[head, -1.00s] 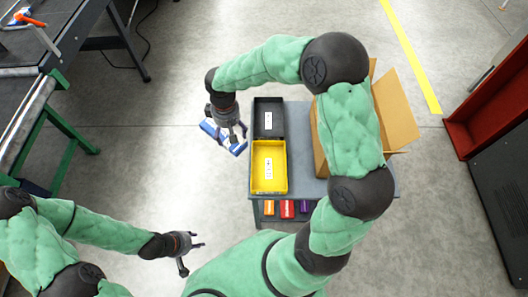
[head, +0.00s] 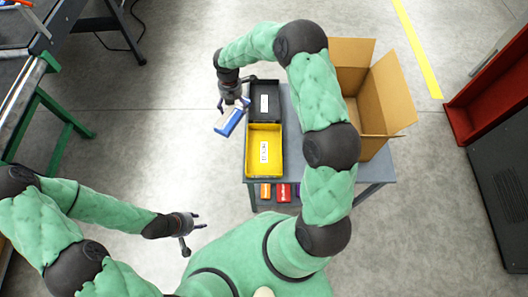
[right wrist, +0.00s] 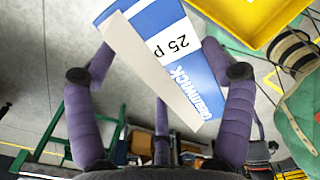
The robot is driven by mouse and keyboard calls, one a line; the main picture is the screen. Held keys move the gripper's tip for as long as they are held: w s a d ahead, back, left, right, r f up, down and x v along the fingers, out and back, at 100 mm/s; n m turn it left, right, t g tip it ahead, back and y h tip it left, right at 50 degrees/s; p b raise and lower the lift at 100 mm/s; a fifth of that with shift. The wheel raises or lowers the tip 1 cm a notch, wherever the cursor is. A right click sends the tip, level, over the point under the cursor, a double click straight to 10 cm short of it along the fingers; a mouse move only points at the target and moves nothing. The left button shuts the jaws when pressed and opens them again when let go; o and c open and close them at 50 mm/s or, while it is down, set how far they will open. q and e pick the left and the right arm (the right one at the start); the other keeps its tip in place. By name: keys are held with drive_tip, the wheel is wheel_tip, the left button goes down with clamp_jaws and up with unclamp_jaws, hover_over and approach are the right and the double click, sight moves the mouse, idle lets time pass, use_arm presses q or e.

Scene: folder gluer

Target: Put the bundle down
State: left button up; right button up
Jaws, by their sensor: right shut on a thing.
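The bundle (head: 231,119) is a blue and white packet, tilted, in the air to the left of the grey table (head: 287,110). It also shows large in the right wrist view (right wrist: 180,55), with "25 p" printed on its white band.
A yellow tray (head: 249,150) and a black tray (head: 266,86) stand on the table. An open cardboard box (head: 379,100) stands at its right. Small coloured boxes (head: 283,192) sit low at the near side. A green-legged bench (head: 60,115) is far left.

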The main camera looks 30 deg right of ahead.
sight(236, 103)
drive_tip(key=f+n, duration=0.1)
drive_tip(key=w+d+f+n, duration=0.1)
drive_tip(key=n, duration=0.1)
drive_tip(key=w+f+n, duration=0.1)
drive_tip(key=n, duration=0.1)
drive_tip(key=shift+d, duration=0.15)
drive_tip(key=shift+s+d+f+n, duration=0.1)
drive_tip(key=shift+s+f+n, duration=0.1)
drive_tip(key=shift+s+n, duration=0.1)
drive_tip(key=s+d+f+b, duration=0.1)
drive_tip(key=s+f, duration=0.1)
drive_tip(key=s, duration=0.1)
drive_tip(key=s+d+f+b, duration=0.1)
drive_tip(key=s+f, duration=0.2)
drive_tip(key=s, duration=0.1)
drive_tip(key=s+d+f+b, duration=0.1)
drive_tip(key=s+f, duration=0.1)
drive_tip(key=s, duration=0.2)
drive_tip(key=shift+s+d+f+b, duration=0.1)
drive_tip(key=shift+s+f+b, duration=0.1)
drive_tip(key=shift+f+b, duration=0.2)
drive_tip(key=f+b, duration=0.1)
drive_tip(key=s+f, duration=0.1)
drive_tip(key=f, duration=0.1)
drive_tip(key=f+b, duration=0.1)
drive_tip(key=f, duration=0.1)
drive_tip(key=shift+s+d+b, duration=0.2)
drive_tip(key=shift+s+b, duration=0.1)
drive_tip(key=shift+s, duration=0.05)
drive_tip(key=shift+w+f, duration=0.1)
